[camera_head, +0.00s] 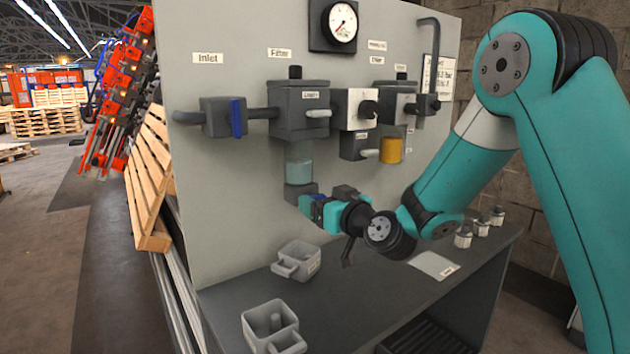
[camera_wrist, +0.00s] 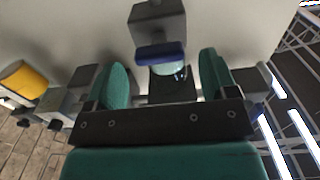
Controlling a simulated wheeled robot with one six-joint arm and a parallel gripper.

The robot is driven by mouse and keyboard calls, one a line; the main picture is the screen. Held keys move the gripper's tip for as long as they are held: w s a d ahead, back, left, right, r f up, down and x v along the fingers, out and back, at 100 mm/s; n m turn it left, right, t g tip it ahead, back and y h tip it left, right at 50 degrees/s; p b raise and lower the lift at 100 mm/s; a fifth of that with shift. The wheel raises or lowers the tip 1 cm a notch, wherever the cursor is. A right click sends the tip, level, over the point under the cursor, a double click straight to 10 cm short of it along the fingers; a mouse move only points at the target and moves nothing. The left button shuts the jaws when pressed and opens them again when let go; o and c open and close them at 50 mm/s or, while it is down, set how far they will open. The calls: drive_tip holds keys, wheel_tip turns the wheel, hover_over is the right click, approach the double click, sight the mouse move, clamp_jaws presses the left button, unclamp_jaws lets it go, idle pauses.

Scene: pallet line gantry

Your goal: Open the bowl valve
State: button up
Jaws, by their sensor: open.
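The filter bowl (camera_head: 299,163) is a clear, pale blue-green cylinder under the grey filter body. Below it is the bowl valve (camera_head: 299,191), a dark grey block, partly hidden by my gripper (camera_head: 320,211). In the wrist view the valve block (camera_wrist: 157,20) shows at the top middle with a blue bar handle (camera_wrist: 161,52) across it. My gripper (camera_wrist: 163,62) is open with teal fingers. The blue handle appears in the gap between the fingers, with clear space on both sides; I cannot tell how deep it sits. Part of the bowl (camera_wrist: 172,72) shows behind the handle.
The inlet valve (camera_head: 222,117) has an upright blue handle (camera_head: 237,117). A yellow bowl (camera_head: 391,150) hangs to the right. A gauge (camera_head: 343,22) sits above. Two grey cups (camera_head: 301,257) (camera_head: 262,325) and several small bottles (camera_head: 480,226) stand on the dark bench (camera_head: 360,290).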

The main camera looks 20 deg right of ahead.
sight(318, 198)
drive_tip(key=shift+p+x, duration=0.4)
drive_tip(key=shift+x, duration=1.1)
drive_tip(key=shift+c, duration=0.4)
drive_tip(key=c, duration=0.9)
drive_tip(key=shift+o, duration=0.2)
